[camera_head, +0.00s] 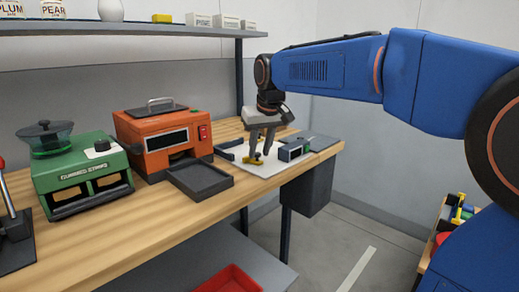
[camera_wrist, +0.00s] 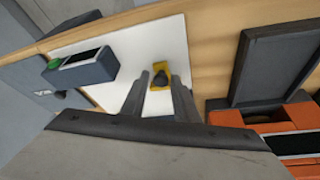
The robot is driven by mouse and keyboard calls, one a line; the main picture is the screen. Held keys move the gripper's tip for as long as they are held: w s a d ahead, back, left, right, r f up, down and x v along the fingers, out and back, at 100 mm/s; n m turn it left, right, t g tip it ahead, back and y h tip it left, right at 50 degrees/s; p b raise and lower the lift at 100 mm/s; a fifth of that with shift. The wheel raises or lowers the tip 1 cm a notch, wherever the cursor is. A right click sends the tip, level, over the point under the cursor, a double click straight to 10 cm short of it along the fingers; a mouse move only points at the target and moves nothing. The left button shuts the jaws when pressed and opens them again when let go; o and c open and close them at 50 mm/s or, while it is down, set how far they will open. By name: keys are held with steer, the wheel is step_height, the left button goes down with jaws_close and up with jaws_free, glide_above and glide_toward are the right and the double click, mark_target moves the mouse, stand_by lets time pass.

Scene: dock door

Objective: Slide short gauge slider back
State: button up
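A yellow slider piece (camera_head: 254,158) with a dark knob on top sits on a white plate (camera_head: 266,170). My gripper (camera_head: 260,154) points down over the plate. In the wrist view its fingers (camera_wrist: 160,80) are apart, with the yellow piece between and just beyond the tips. I cannot tell whether they touch it.
A black tray (camera_head: 200,192) lies left of the plate, in front of an orange machine (camera_head: 160,138). A green machine (camera_head: 85,178) stands farther left. A shelf (camera_head: 140,29) with boxes and jars runs above the bench. The bench's front edge is close to the plate.

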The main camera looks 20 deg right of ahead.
steer(key=a+v, duration=0.1)
steer(key=v, duration=1.6)
steer(key=shift+d, duration=0.45)
steer(key=shift+s+r, duration=0.1)
steer(key=shift+r, duration=0.05)
steer(key=s+d+f, duration=0.2)
steer(key=s+f, duration=0.6)
steer(key=f, duration=0.3)
steer(key=s+d+f+m, duration=0.1)
steer(key=s+d+f, duration=0.1)
steer(key=s+f, duration=0.7)
steer(key=s+d+f, duration=0.2)
steer(key=s+f, duration=0.7)
steer(key=f, duration=0.5)
steer(key=shift+d+f+h, duration=0.2)
steer(key=shift+f+h, duration=0.1)
steer(key=shift+f, duration=0.1)
